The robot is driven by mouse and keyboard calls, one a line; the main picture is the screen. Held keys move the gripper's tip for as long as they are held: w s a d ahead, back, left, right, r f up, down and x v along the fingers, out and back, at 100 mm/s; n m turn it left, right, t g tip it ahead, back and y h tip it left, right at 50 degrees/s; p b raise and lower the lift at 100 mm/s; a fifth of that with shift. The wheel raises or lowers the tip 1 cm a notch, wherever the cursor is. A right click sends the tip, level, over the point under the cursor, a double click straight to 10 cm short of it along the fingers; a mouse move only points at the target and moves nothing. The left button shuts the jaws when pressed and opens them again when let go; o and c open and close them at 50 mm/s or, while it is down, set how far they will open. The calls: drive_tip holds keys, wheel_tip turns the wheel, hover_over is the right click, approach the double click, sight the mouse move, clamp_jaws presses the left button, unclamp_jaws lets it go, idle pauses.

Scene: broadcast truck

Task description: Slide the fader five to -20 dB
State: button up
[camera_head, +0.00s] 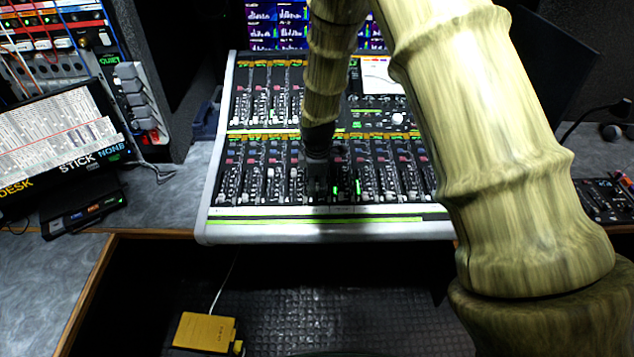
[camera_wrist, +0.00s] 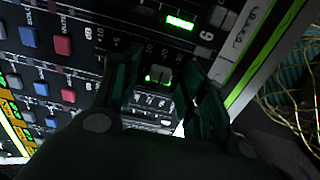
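The mixing console (camera_head: 215,190) fills the middle of the head view, with a row of channel faders along its near part. My gripper (camera_head: 318,180) points down at this row, hiding the faders under it. In the wrist view, my gripper (camera_wrist: 163,85) has its two dark fingers apart. A light fader cap (camera_wrist: 158,73) shows between the fingertips, with a gap on each side. A dB scale (camera_wrist: 155,99) is printed beside the slots. I cannot tell for sure which channel number this cap belongs to.
Another light fader cap (camera_wrist: 219,16) lies near the top of the wrist view. Red and blue buttons (camera_wrist: 62,45) are at its left. A yellow box (camera_head: 205,331) lies on the floor below.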

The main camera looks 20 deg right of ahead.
sight(317, 195)
drive_tip(key=shift+r, duration=0.15)
wheel_tip(317, 195, up, 12)
drive_tip(key=s, duration=0.1)
drive_tip(key=shift+s+a+f, duration=0.2)
drive_tip(key=shift+s, duration=0.1)
idle(0.6)
